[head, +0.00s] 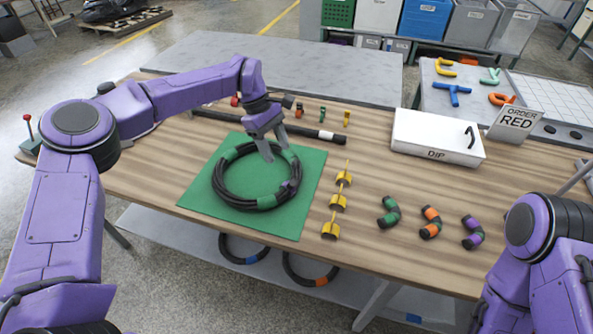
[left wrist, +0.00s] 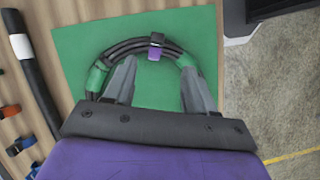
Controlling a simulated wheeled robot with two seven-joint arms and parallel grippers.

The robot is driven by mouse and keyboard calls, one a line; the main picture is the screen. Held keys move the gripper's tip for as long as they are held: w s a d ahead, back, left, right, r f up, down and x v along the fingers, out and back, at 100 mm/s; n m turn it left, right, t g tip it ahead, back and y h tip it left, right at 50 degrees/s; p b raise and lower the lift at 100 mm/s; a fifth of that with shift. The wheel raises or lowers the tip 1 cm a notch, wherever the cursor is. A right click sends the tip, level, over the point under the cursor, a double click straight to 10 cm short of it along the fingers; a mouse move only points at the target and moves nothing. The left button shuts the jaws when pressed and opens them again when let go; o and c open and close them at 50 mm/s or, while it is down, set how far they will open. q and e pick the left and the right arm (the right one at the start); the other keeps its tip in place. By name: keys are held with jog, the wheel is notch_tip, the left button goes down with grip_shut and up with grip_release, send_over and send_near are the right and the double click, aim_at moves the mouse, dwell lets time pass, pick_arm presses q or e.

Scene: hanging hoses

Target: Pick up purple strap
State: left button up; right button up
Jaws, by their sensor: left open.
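A black hose coil (head: 223,192) with green bands lies on a green mat (head: 313,170). A small purple strap (left wrist: 155,53) with a black part is on the coil, at the far arc in the left wrist view. In the head view it appears at the coil's right side (head: 289,187). My left gripper (head: 276,153) is over the coil's far right part, fingers pointing down. In the left wrist view its open fingers (left wrist: 158,66) stand apart with nothing between their tips, and the strap shows beyond the gap. My right arm shows at the right edge; its gripper is out of view.
Yellow clips (head: 340,203) stand right of the mat. Short curved hose pieces (head: 430,223) lie farther right. A white DIP tray (head: 437,138) and an ORDER RED sign (head: 516,122) are at the back right. A black rod (head: 310,131) lies behind the mat.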

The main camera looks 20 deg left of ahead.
aim_at(290, 186)
pick_arm(q)
jog(key=p+x, duration=0.2)
jog(key=x, duration=0.2)
jog(key=p+x, duration=0.2)
jog(key=x, duration=0.3)
jog(key=shift+w+d+f, duration=0.15)
jog(key=shift+w+f, duration=0.05)
jog(key=shift+s+d+f, duration=0.1)
jog(key=shift+d+f, duration=0.05)
jog(key=shift+f, duration=0.25)
grip_shut()
